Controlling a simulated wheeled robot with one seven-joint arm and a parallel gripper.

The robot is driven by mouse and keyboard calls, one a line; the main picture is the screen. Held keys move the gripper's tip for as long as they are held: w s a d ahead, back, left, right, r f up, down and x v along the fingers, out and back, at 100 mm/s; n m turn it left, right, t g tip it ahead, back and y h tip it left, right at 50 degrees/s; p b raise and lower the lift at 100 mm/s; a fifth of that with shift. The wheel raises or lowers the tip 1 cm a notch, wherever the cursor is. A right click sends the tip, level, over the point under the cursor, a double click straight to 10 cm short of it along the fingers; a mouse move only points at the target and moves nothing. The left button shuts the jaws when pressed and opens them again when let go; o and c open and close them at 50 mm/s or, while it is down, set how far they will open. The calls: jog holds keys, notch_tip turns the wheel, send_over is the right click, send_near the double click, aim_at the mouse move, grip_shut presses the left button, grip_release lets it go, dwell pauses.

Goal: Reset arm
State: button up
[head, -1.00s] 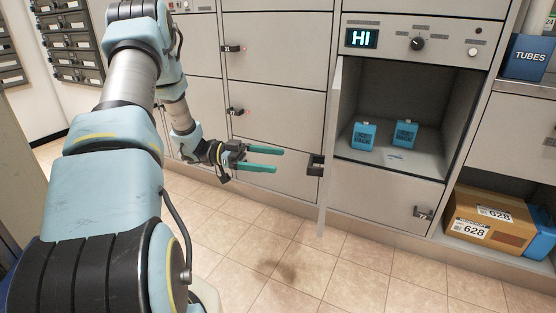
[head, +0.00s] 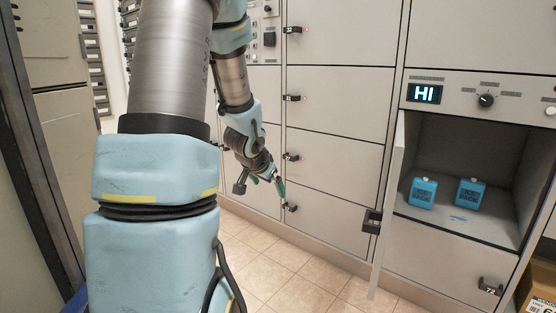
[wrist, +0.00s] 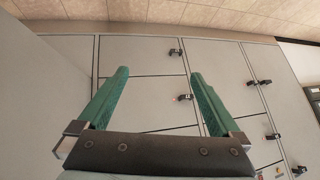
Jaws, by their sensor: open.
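My gripper (head: 279,186) hangs in front of the locker doors, left of the open compartment in the head view. In the wrist view its two green fingers (wrist: 158,82) are spread apart with nothing between them. Past the fingers, the wrist view shows grey locker doors (wrist: 145,55) with dark latches. The fingers look small and seen nearly edge-on in the head view. My arm is bent and extends down from the upper left.
A cardboard box (head: 545,293) is at the lower right. Tiled floor (head: 300,272) is clear.

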jog(key=s+a+n+g+y, duration=0.1)
jog(key=s+a+n+g, duration=0.15)
jog(key=s, duration=0.75)
jog(key=s+a+n+g+y, duration=0.1)
jog(key=s+n+g, duration=0.2)
jog(key=s, duration=0.7)
notch_tip(320, 180, up, 30)
jog(key=p, duration=3)
jog(key=shift+a+f, duration=0.2)
jog(key=shift+w, duration=0.1)
jog(key=shift+c, duration=0.2)
